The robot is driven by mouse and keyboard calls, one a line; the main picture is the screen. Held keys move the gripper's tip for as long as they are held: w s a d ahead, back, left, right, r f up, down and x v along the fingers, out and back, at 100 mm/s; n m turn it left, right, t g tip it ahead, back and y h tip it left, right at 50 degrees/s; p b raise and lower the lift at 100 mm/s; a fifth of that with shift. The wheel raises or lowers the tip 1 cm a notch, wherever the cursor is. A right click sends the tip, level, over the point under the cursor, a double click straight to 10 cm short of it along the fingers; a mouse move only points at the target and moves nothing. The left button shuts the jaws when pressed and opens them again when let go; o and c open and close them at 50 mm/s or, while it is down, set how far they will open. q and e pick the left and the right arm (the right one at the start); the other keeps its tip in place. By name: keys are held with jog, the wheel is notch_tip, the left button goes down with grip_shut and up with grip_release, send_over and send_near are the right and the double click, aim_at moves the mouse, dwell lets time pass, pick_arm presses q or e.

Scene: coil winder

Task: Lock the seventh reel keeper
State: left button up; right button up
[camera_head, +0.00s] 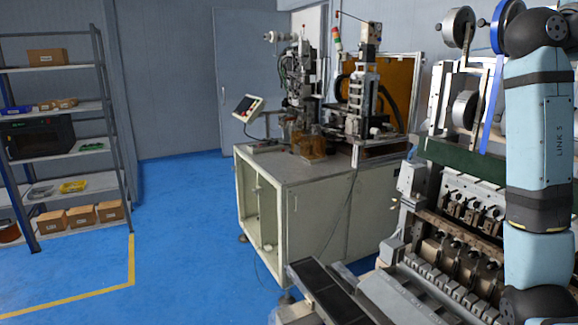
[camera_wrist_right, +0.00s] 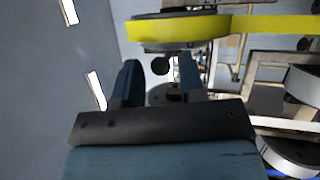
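In the right wrist view my right gripper (camera_wrist_right: 158,72) is open, its two dark fingers spread apart. A small dark round knob (camera_wrist_right: 160,66) shows in the gap beyond the fingertips; it may be a reel keeper, but I cannot tell whether it is the seventh or if it is locked. A reel with a yellow rim (camera_wrist_right: 178,28) lies just past the fingertips. In the head view a grey reel (camera_head: 458,27) and a blue-rimmed reel (camera_head: 507,27) sit high on the winder at right. My right arm covers part of it; its gripper is out of that view. My left gripper is in neither view.
More reels (camera_wrist_right: 303,84) stand at the right of the wrist view. The coil winder's frame (camera_head: 470,155) fills the right of the head view. A cabinet with machines (camera_head: 300,200) stands mid-view, shelving (camera_head: 55,145) at left. The blue floor (camera_head: 185,215) between is clear.

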jog(key=s+a, duration=0.1)
jog(key=a, duration=0.6)
jog(key=shift+s+a, duration=0.15)
jog(key=shift+s, duration=0.1)
dwell(0.4)
